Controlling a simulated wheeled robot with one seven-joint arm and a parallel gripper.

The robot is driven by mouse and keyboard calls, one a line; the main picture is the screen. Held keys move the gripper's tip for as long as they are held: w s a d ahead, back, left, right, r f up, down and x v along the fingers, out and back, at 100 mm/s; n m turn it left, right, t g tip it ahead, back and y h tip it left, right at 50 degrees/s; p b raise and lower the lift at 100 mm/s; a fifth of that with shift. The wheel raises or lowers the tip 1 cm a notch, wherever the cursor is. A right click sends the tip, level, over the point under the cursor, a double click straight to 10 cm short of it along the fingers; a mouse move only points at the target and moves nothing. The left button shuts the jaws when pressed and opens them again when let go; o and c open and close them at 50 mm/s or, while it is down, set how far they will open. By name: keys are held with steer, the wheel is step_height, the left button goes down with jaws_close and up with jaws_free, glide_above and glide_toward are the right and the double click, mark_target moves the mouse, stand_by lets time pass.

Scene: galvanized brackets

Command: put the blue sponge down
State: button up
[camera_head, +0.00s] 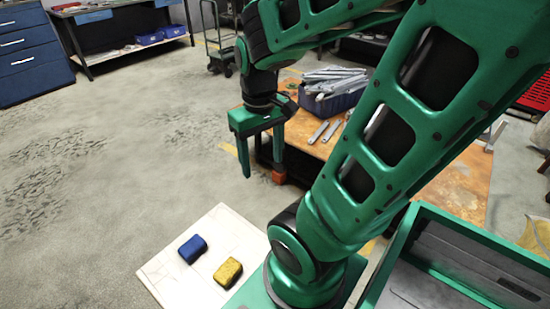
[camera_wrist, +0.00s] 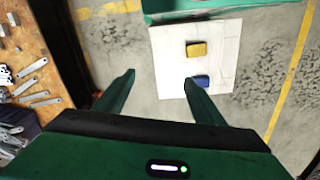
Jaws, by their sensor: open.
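The blue sponge (camera_head: 193,249) lies on a pale, cracked square board (camera_head: 165,272) on the floor in the head view. A yellow sponge (camera_head: 228,271) lies on the same board, to its right and nearer. My gripper (camera_head: 262,165) is raised beyond the board, beside the rusty table, with its fingers apart and nothing between them. In the wrist view the blue sponge (camera_wrist: 202,81) is partly covered by the right finger, and the yellow sponge (camera_wrist: 196,49) is in full view. My gripper (camera_wrist: 158,80) is open and well apart from both sponges.
A rusty-topped table (camera_head: 455,185) bears a dark bin (camera_head: 335,100) of metal brackets, with loose brackets (camera_head: 325,131) beside it. A small orange block (camera_head: 279,177) is by the table's near-left side. A trolley (camera_head: 220,55) and a blue drawer cabinet (camera_head: 35,58) stand farther back. The floor at left is clear.

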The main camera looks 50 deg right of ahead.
steer(key=s+m, duration=0.1)
steer(key=s+r+m, duration=0.1)
steer(key=s, duration=0.1)
steer(key=s+r+m, duration=0.1)
steer(key=shift+s+d, duration=0.2)
steer(key=shift+s, duration=0.2)
steer(key=shift+w, duration=0.15)
steer(key=shift+w+f, duration=0.2)
steer(key=shift+w, duration=0.3)
steer(key=shift+o, duration=0.5)
